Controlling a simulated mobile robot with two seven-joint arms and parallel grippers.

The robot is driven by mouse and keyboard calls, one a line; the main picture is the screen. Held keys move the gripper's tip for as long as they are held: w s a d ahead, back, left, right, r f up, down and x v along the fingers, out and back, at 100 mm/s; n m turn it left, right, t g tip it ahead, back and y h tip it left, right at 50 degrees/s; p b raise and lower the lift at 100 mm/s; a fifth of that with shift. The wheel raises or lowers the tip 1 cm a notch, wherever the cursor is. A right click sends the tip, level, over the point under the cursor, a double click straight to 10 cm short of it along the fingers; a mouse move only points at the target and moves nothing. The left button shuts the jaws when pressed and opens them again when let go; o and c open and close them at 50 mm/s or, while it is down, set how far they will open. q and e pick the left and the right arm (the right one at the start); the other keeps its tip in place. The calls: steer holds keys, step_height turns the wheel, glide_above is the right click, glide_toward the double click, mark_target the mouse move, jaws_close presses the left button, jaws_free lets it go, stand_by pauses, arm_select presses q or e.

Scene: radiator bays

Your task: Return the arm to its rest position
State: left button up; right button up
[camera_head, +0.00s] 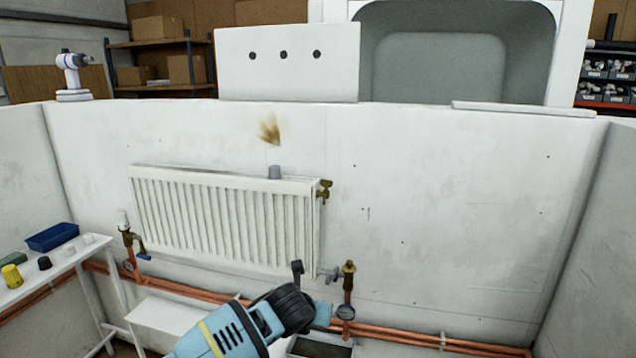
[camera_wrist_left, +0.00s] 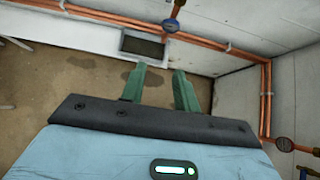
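My left arm (camera_head: 235,330), light blue with a black joint, comes in at the bottom middle of the head view, in front of the radiator's lower right corner. Its fingers are hidden there. In the left wrist view my left gripper (camera_wrist_left: 158,74) shows two green fingers standing apart with nothing between them, above the brown floor. My right arm and gripper are not in view.
A white radiator (camera_head: 225,222) hangs on the wall, with a grey cup-like piece (camera_head: 274,172) on top. Copper pipes (camera_head: 400,337) run below. A gauge (camera_head: 345,312) and brass valve (camera_head: 348,268) stand close right of my arm. A bench (camera_head: 60,268) with small parts is left.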

arm_select(q)
steer(key=s+f+n+h, duration=0.4)
steer(key=s+f+n, duration=1.45)
steer(key=s, duration=0.35)
steer(key=s+a+f+n+y, duration=0.2)
steer(key=s+a+n, duration=0.7)
steer(key=s, duration=0.4)
steer(key=s+a+f+n+y, duration=0.2)
steer(key=s+a+f+n, duration=0.1)
steer(key=s+a+n, duration=0.6)
steer(key=s+a, duration=0.1)
steer(key=s, duration=0.3)
steer(key=shift+f+y+p, duration=0.25)
steer(key=shift+y+p, duration=0.05)
steer(key=shift+y, duration=0.1)
steer(key=shift+w, duration=0.15)
